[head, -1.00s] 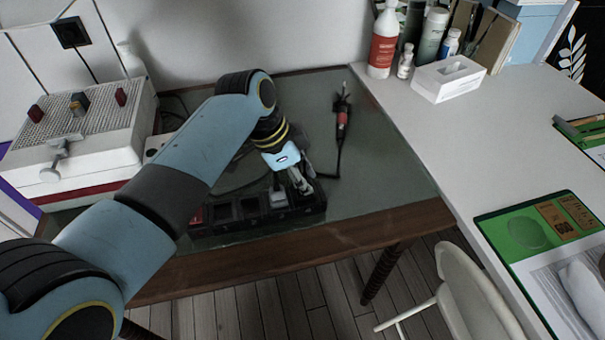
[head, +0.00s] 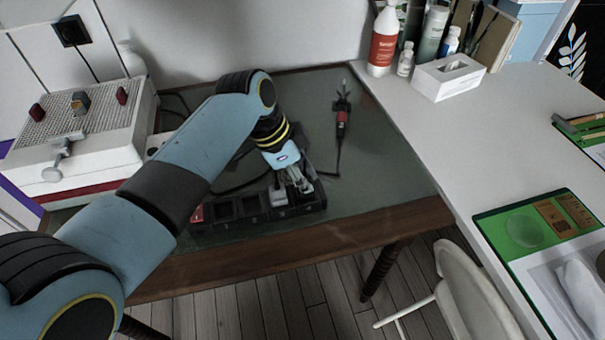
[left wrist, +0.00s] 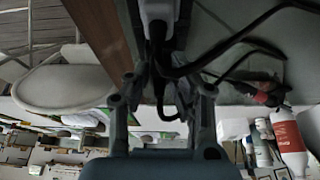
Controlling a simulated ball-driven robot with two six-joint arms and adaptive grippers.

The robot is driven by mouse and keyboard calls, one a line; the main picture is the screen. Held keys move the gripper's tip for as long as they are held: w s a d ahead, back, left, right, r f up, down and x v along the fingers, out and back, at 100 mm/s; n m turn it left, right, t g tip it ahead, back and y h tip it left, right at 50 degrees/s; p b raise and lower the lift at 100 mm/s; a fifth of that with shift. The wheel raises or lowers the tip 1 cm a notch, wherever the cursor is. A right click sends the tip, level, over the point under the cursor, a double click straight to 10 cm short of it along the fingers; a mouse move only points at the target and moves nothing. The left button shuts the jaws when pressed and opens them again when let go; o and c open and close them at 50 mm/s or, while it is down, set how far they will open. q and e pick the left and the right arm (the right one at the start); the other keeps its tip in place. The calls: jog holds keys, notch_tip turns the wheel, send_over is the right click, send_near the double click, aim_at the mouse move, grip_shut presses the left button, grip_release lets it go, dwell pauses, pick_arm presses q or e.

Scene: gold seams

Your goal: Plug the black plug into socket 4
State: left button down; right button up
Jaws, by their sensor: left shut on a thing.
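The black power strip (head: 235,222) lies near the front edge of the green-topped table. It has a red switch at its left end and a row of sockets. My left gripper (head: 293,188) is over the strip's right part, pointing down. In the left wrist view my left gripper (left wrist: 165,95) is shut on a dark thing, seemingly the black plug (left wrist: 160,66), with a black cable beside it. A pale plug (left wrist: 158,12) shows just beyond it. The fingers hide the plug's lower end in the head view, so I cannot tell whether it is in a socket. My right gripper is not in view.
A soldering iron (head: 342,118) with a red part lies on the table behind the strip. Black cables cross the tabletop. A white machine (head: 85,135) stands at the left. A tissue box (head: 448,78) and bottles stand on the white desk at the right.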

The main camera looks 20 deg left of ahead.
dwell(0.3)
pick_arm(q)
jog(key=shift+f+b, duration=0.35)
jog(key=shift+f, duration=0.2)
jog(key=c, duration=1.1)
grip_release()
jog(key=v, duration=1.2)
